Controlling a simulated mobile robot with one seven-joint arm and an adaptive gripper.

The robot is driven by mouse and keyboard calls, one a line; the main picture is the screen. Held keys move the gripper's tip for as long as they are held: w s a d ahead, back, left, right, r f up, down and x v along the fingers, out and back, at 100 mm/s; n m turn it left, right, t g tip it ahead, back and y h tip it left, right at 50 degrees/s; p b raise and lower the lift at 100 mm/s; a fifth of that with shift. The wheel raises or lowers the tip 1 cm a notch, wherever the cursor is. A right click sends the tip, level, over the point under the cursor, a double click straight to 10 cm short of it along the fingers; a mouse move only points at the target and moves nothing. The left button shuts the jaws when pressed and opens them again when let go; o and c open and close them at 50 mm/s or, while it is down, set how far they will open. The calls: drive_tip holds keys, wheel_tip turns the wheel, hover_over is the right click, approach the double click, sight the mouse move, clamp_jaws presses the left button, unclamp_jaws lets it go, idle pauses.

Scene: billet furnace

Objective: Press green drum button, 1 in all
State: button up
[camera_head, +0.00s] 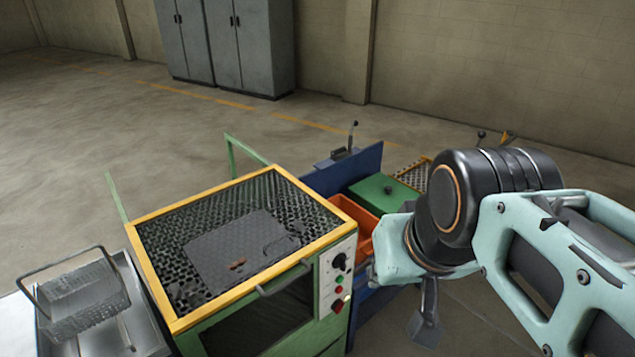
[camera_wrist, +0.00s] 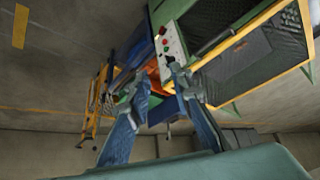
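The white control panel (camera_head: 335,279) is on the right end of a green and yellow machine. It carries a black knob (camera_head: 340,262), a small green button (camera_head: 339,279) and red buttons. One fingertip overlaps the panel's lower end in that view; contact cannot be told. In the head view my gripper (camera_head: 427,318) hangs right of the panel, apart from it.
The machine's yellow-framed mesh top (camera_head: 245,237) has a handle bar at its front. An orange bin (camera_head: 360,222) and a green box (camera_head: 385,194) stand behind the panel. A metal tray with a basket (camera_head: 85,297) is at left.

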clamp_jaws()
idle(1.1)
